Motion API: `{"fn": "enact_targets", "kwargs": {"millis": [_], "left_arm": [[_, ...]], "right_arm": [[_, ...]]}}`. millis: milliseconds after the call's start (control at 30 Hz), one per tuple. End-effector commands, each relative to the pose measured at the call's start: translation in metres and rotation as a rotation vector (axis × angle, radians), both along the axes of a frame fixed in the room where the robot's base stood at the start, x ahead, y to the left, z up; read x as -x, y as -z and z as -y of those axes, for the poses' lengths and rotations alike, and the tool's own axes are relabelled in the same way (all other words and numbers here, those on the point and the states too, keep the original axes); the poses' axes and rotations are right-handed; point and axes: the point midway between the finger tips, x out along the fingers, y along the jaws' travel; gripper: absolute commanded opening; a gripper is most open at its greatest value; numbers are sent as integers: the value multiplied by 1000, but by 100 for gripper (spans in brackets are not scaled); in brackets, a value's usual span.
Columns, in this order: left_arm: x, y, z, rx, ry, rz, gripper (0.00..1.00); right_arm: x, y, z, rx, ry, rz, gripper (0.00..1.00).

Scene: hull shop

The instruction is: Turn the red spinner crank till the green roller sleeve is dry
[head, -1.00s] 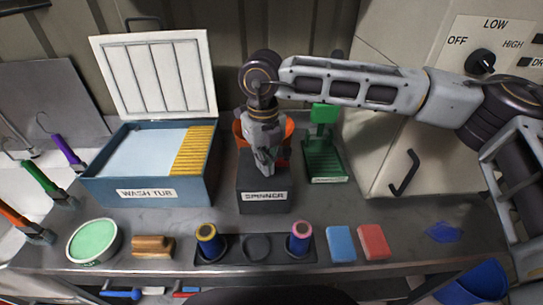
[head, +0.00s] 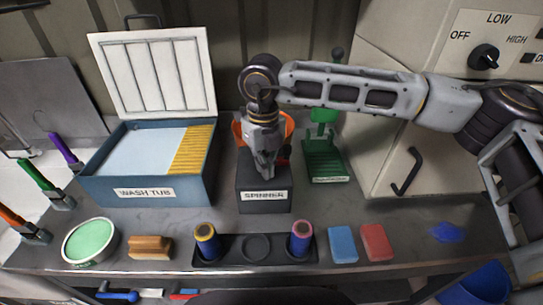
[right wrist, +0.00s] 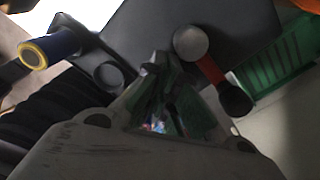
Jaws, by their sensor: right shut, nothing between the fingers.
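The grey spinner box (head: 264,204) stands at the middle of the bench, with an orange bowl-like part (head: 289,124) on top. My right gripper (head: 265,170) points down in front of the orange part and hides much of it; its fingers are shut and empty. In the right wrist view the red crank (right wrist: 212,70) runs from a round grey hub to a black knob (right wrist: 235,101), to the right of the fingertips (right wrist: 155,68) and apart from them. I cannot make out the green roller sleeve for certain. My left gripper is not in view.
The open wash tub (head: 145,190) stands left of the spinner, and a green stand (head: 327,164) right of it. In front lie a black tray (head: 230,249) with two spools, a blue block (head: 342,244) and a red block (head: 376,242). A beige cabinet (head: 385,130) bounds the right.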

Motion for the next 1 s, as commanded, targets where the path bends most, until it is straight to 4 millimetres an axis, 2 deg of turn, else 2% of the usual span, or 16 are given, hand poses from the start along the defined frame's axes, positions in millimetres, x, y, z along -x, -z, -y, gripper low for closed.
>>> {"fn": "enact_targets", "kwargs": {"millis": [1000], "left_arm": [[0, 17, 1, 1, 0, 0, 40]], "right_arm": [[0, 19, 0, 0, 0, -1, 0]]}}
